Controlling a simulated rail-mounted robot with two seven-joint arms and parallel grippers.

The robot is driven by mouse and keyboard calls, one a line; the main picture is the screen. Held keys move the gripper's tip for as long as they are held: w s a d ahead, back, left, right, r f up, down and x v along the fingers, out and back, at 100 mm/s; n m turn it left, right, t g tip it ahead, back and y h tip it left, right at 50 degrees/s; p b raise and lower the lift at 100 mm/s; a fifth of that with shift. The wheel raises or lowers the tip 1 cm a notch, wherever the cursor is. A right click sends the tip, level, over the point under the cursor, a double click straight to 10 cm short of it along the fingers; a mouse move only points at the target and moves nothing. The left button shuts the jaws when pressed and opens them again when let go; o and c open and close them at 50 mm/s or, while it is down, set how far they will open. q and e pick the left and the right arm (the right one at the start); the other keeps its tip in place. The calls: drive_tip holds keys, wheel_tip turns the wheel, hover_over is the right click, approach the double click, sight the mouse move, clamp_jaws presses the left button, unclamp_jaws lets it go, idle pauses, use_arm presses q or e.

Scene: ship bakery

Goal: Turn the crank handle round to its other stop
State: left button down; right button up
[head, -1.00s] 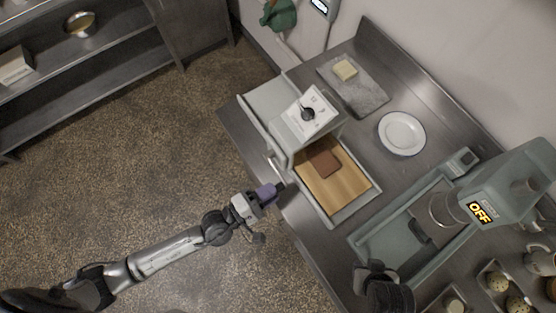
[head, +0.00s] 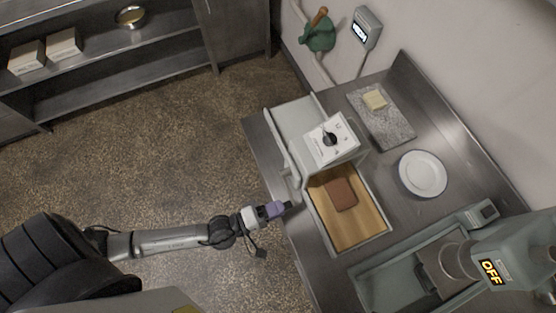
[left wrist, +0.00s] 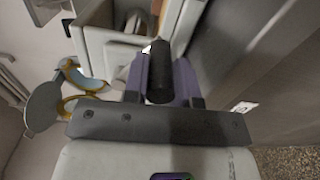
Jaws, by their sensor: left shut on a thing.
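My left gripper (head: 286,206), with purple fingers, is at the front edge of the steel counter, beside the boxy machine with a dial panel (head: 318,152). In the left wrist view its fingers (left wrist: 160,80) are shut on the black cylindrical grip of the crank handle (left wrist: 158,70), which stands between them. In the head view the gripper mostly hides the handle, and I cannot make out the crank's angle or its stops. My right gripper is not in view.
A wooden board (head: 350,218) with a brown block (head: 341,194) lies in front of the machine. A plate (head: 422,173), a stone slab (head: 382,118) with a pale block and a grey machine marked OFF (head: 510,250) stand on the counter. The floor at left is clear.

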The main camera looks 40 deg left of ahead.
use_arm(q)
drive_tip(key=shift+a+f, duration=0.1)
drive_tip(key=shift+f, duration=0.05)
drive_tip(key=c, duration=1.2)
unclamp_jaws()
drive_tip(key=shift+o, duration=1.4)
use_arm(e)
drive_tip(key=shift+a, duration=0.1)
use_arm(q)
drive_tip(key=b+v, duration=0.1)
drive_tip(key=v, duration=1.2)
drive_tip(key=shift+s+a+b, duration=0.15)
drive_tip(key=shift+s+b, duration=0.2)
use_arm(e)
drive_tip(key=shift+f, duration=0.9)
